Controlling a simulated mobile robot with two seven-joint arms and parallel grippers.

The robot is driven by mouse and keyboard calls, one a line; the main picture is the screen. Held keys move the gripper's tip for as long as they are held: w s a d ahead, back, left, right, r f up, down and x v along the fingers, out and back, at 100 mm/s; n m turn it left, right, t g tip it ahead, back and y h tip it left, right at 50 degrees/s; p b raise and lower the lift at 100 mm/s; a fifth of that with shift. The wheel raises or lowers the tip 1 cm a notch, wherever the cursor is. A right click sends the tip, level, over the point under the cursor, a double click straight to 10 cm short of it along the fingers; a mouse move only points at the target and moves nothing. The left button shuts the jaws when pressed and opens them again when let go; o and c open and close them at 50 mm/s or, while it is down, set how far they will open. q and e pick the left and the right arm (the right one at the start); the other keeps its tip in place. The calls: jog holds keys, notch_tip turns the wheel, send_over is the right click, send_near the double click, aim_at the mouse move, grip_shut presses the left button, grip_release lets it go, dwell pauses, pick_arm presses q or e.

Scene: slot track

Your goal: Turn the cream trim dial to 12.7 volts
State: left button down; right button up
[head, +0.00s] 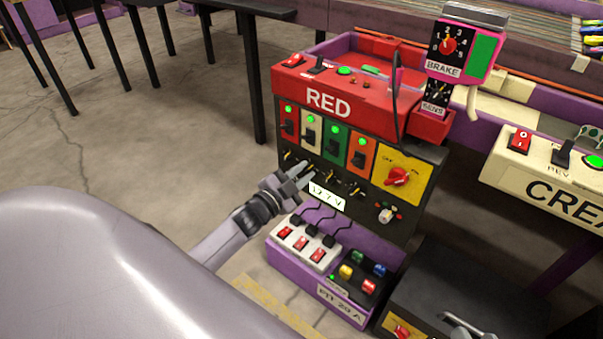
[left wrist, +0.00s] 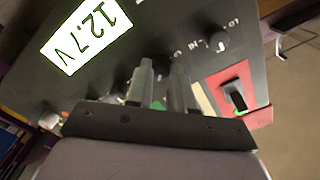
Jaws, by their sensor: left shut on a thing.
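The black panel (head: 425,160) under the red RED box carries a row of small black trim dials below red, cream, green and orange switch modules. My left gripper (head: 308,174) is at the row, below the cream module (head: 309,135), shut on the cream trim dial, which its fingers mostly hide. In the left wrist view the gripper's two fingers (left wrist: 163,68) point at the panel, and the red module's dial (left wrist: 218,39) stands free beside them. The white display (head: 327,196) reads 12.7 V, clearer in the left wrist view (left wrist: 84,34).
A yellow plate with a red rotary knob (head: 398,177) is right of the dials. Below are a white power strip (head: 305,243) with black plugs and a purple tray (head: 345,307). A pink BRAKE box (head: 462,50) is above. Open floor lies left.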

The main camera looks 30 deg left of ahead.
dwell(0.3)
pick_arm(q)
jog(key=c, duration=1)
grip_release()
jog(key=shift+s+p, duration=0.3)
jog(key=shift+s, duration=0.25)
jog(key=s+p, duration=0.2)
jog(key=s, duration=0.4)
jog(key=shift+a, duration=0.35)
pick_arm(e)
jog(key=shift+s+d+h, duration=0.1)
jog(key=shift+d+h, duration=0.2)
jog(key=shift+r, duration=0.1)
